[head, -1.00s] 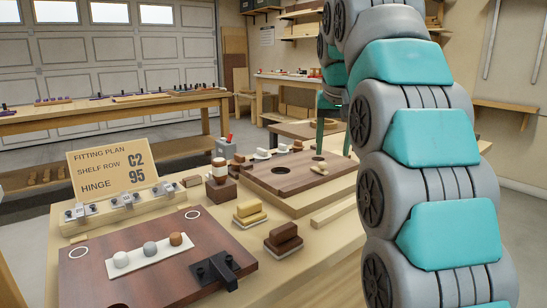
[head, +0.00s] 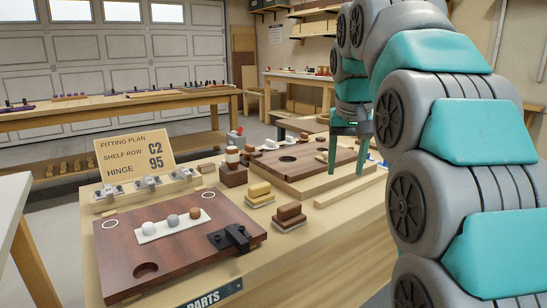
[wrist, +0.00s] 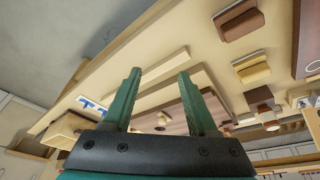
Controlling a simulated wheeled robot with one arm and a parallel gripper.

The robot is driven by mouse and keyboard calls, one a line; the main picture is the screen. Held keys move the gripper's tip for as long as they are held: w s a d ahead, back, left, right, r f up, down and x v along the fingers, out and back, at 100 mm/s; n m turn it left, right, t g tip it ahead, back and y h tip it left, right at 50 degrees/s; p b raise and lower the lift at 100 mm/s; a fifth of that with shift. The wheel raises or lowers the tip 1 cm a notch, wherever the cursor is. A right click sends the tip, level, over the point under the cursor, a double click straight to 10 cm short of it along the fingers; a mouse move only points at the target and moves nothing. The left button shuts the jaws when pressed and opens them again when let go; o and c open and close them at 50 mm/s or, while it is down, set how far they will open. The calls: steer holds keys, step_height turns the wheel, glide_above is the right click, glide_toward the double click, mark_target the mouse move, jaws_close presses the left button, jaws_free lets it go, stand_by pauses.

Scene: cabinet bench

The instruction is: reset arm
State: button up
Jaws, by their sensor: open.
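My gripper (head: 347,158) hangs above the right part of the bench in the head view, beside the wooden board with round holes (head: 285,168). Its two green fingers show in the wrist view (wrist: 158,95), spread apart with nothing between them. My arm fills the right side of the head view and hides part of the room behind it.
On the bench (head: 300,232) are a dark door panel (head: 185,260) with a black clamp, a fitting plan sign (head: 135,162), several hinges, and stacked yellow (head: 260,192) and brown blocks (head: 289,214). A wood strip (head: 345,190) lies near the front edge. Another bench stands behind.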

steer(key=s+f+g, duration=0.2)
steer(key=s+f, duration=1.2)
steer(key=s, duration=0.4)
steer(key=s+f+n+g, duration=0.1)
steer(key=s+f+g, duration=0.2)
steer(key=s+f, duration=1.2)
steer(key=s, duration=0.3)
steer(key=shift+s+y, duration=0.25)
steer(key=shift+y, duration=0.05)
